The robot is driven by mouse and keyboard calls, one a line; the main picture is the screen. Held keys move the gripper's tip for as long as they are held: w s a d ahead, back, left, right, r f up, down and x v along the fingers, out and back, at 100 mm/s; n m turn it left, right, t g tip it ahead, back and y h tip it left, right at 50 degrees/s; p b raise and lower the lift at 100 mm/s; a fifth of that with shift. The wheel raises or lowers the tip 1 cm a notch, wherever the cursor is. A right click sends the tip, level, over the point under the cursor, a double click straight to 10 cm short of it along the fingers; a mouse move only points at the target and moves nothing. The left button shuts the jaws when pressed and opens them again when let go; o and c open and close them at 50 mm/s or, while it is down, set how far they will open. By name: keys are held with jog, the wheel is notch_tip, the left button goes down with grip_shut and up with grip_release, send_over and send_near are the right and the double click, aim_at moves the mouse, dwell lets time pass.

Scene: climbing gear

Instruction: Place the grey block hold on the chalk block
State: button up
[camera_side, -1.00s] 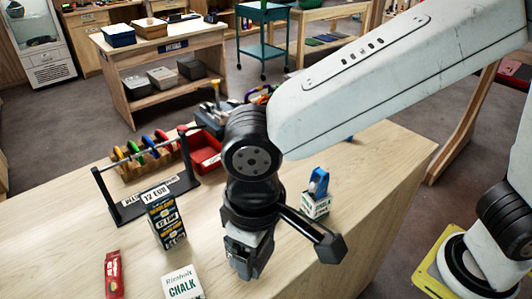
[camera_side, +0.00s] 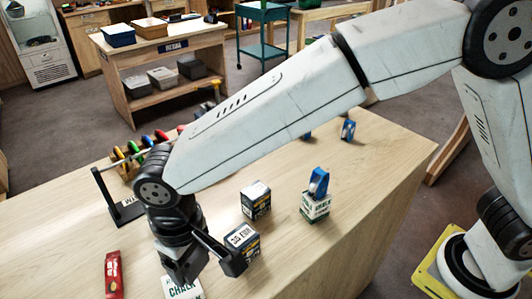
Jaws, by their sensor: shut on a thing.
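My gripper (camera_side: 184,270) points down at the lower left of the table, over the white chalk block (camera_side: 184,291) with its green lettering. The gripper hides the back part of the chalk block, and I cannot tell the gap between them. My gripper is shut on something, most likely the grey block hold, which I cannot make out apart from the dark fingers.
A red packet (camera_side: 112,275) lies left of the chalk block. Two dark boxes (camera_side: 256,199) (camera_side: 241,241) stand to the right. A white-green box (camera_side: 315,206) carries a blue item (camera_side: 318,182). A rack (camera_side: 118,200) stands behind.

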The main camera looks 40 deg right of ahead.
jog(key=shift+w+a+f, duration=0.3)
jog(key=shift+w+f, duration=0.05)
jog(key=shift+f, duration=0.2)
jog(key=shift+w+a+f, duration=0.3)
jog(key=shift+w+f, duration=0.05)
jog(key=shift+f, duration=0.2)
jog(key=shift+w+a+f, duration=0.3)
jog(key=shift+w+f, duration=0.05)
jog(key=shift+f, duration=0.2)
jog(key=shift+w+a+f, duration=0.1)
jog(key=shift+w+f, duration=0.1)
jog(key=shift+f, duration=1.6)
jog(key=shift+f, duration=0.15)
jog(key=o, duration=1.1)
notch_tip(320, 180, up, 12)
jog(key=shift+r, duration=0.2)
